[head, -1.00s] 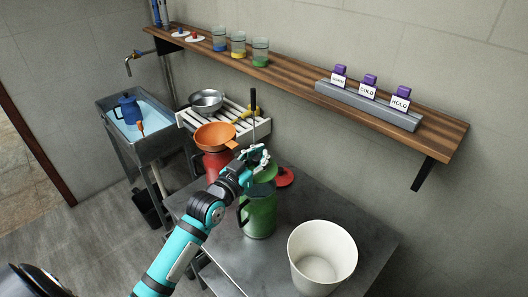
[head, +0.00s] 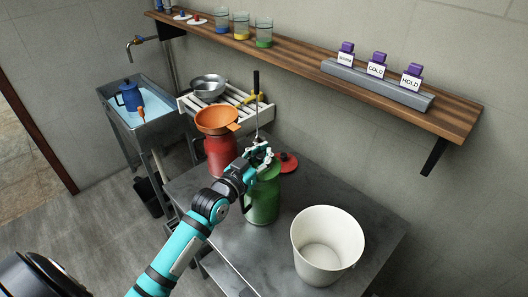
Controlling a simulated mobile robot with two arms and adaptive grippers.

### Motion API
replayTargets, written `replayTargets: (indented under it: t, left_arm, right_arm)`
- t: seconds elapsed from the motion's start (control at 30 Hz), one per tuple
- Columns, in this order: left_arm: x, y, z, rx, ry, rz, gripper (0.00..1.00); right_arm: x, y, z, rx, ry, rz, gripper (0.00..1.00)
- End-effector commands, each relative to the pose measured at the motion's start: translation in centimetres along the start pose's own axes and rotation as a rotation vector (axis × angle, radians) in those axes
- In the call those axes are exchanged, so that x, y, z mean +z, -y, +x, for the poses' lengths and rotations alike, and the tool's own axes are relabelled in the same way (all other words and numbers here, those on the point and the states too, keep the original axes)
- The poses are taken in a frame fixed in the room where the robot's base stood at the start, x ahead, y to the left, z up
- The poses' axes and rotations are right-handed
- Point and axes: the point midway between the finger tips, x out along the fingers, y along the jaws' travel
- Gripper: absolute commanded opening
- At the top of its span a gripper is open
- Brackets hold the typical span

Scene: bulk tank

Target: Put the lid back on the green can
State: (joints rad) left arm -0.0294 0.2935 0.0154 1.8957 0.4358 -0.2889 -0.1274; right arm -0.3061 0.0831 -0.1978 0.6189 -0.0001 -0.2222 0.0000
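The green can (head: 263,203) stands upright on the grey metal table, its handle on the left side. A green round lid (head: 269,173) shows at its top, just under my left gripper (head: 261,154). The gripper's fingers look closed on the lid's top; they hide much of it. I cannot tell whether the lid touches the can's rim all round. My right gripper is not in view.
A red can (head: 220,158) with an orange funnel (head: 216,121) stands left of the green can. A red lid (head: 288,163) lies behind it; a white bucket (head: 328,247) stands to the right. A thin black-handled rod (head: 256,100) rises behind my gripper.

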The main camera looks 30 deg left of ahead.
Motion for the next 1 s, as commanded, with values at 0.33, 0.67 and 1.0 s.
replayTargets:
  t: [0.33, 0.67, 1.0]
  left_arm:
    - [-0.1, 0.0, 0.0, 0.0, -0.002, 0.0, 0.36]
    - [0.0, 0.0, -1.1, 0.0, 0.0, 0.0, 0.36]
    - [0.1, 0.0, -8.0, 0.0, 0.003, 0.001, 0.36]
  right_arm:
    - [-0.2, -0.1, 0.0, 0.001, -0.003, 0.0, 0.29]
    - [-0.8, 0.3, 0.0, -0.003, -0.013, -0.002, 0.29]
    - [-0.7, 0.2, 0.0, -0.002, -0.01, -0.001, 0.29]
